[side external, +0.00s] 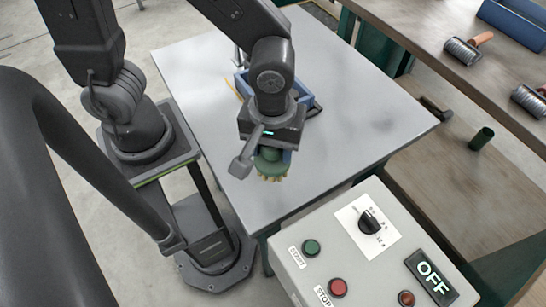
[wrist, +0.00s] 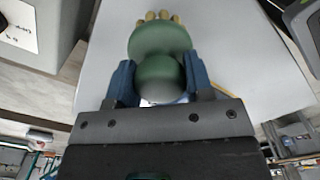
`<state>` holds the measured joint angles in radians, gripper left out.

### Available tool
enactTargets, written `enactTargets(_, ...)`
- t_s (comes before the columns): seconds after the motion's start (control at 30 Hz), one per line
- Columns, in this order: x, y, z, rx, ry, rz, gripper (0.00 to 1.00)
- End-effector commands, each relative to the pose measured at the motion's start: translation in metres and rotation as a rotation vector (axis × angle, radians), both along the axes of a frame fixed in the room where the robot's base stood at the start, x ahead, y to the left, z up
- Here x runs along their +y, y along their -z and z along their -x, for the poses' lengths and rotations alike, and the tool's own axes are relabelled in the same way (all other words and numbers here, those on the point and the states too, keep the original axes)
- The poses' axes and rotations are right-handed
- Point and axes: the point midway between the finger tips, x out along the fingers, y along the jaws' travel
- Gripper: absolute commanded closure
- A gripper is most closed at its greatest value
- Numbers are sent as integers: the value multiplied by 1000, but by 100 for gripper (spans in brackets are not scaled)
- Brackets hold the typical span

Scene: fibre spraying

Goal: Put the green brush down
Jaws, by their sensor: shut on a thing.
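The green brush (side external: 270,162) has a rounded body and pale yellow bristles. It hangs under my gripper (side external: 272,152), over the front part of the grey table (side external: 350,120). In the wrist view, the blue fingers of my gripper (wrist: 160,76) are closed on the two sides of the green brush (wrist: 160,40), with the bristles pointing away at the top. I cannot tell whether the bristles touch the table. A blue tray (side external: 241,82) on the table is partly hidden behind my arm.
A grey control box (side external: 325,250) with buttons, a dial and an OFF display stands in front of the table. A wooden bench (side external: 440,70) at the right holds two rollers (side external: 463,50) and a blue bin (side external: 515,20). The table's right side is clear.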

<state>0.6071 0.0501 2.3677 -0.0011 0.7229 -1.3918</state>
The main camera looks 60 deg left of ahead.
Motion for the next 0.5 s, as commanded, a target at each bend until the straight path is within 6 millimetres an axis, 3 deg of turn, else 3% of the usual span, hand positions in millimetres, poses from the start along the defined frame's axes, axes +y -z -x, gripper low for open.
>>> enactTargets(0.3,-2,37,1,3,-1,-1,78)
enactTargets(0.5,-2,41,0,-1,-1,1,78)
